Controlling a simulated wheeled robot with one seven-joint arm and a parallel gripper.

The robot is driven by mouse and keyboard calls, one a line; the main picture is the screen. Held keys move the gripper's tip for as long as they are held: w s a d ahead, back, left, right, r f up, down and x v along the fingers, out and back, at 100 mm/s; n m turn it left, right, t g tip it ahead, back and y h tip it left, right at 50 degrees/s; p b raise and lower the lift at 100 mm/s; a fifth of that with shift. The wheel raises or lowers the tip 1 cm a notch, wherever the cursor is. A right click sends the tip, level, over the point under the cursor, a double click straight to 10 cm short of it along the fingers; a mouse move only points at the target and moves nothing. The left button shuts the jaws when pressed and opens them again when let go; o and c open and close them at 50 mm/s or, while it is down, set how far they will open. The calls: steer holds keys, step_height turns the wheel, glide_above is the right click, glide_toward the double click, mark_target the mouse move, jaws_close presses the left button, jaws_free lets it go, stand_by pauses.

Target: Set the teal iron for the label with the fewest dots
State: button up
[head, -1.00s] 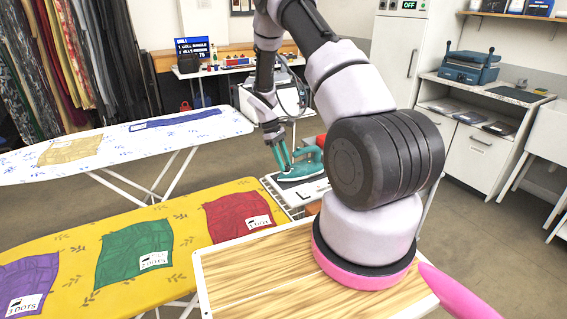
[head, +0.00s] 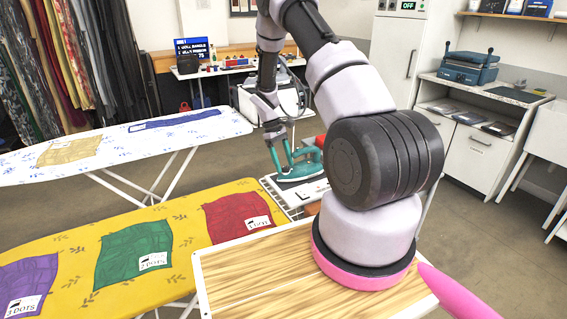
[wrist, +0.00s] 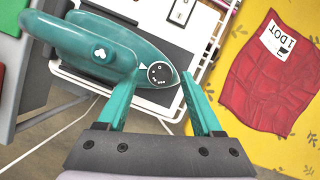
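The teal iron (wrist: 90,38) rests on a white wire rack beyond the yellow board; it also shows in the head view (head: 300,168). Its round black dial (wrist: 160,74) has white marks, with a white triangle on the body beside it; the exact setting is too small to read surely. My gripper (wrist: 160,80) has teal fingers spread apart, one on each side of the dial end; contact cannot be told. In the head view my gripper (head: 280,156) is at the iron. The red cloth (wrist: 270,80) bears a label (wrist: 278,40) reading 1 DOT.
The yellow board (head: 190,215) also holds a green cloth (head: 130,245) labelled 2 DOTS and a purple cloth (head: 30,280) whose label seems to read 3 DOTS. A white-and-blue board (head: 100,160) stands behind. A lit screen (head: 192,46) is at the back.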

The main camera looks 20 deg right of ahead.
steer(key=v, duration=1)
steer(key=shift+r, duration=0.4)
steer(key=shift+w, duration=0.1)
steer(key=s+a+r+m+t+y, duration=0.15)
steer(key=s+r, duration=0.25)
steer(key=r, duration=0.5)
steer(key=s+a+r+m+t, duration=0.2)
steer(key=s+r, duration=0.1)
steer(key=r, duration=0.5)
steer(key=s+a+r+m+t+y, duration=0.15)
steer(key=s+r, duration=0.25)
steer(key=r, duration=0.5)
steer(key=s+a+r+m+t, duration=0.1)
steer(key=s+r+m+t, duration=0.1)
steer(key=s, duration=0.7)
steer(key=s+a+r+m+t+y, duration=0.1)
steer(key=s+r+t, duration=0.3)
steer(key=s, duration=0.5)
step_height(320, 180, up, 2)
steer(key=shift+s+a+r+m, duration=0.1)
steer(key=shift+s+a+m, duration=0.2)
steer(key=shift+a+m, duration=0.4)
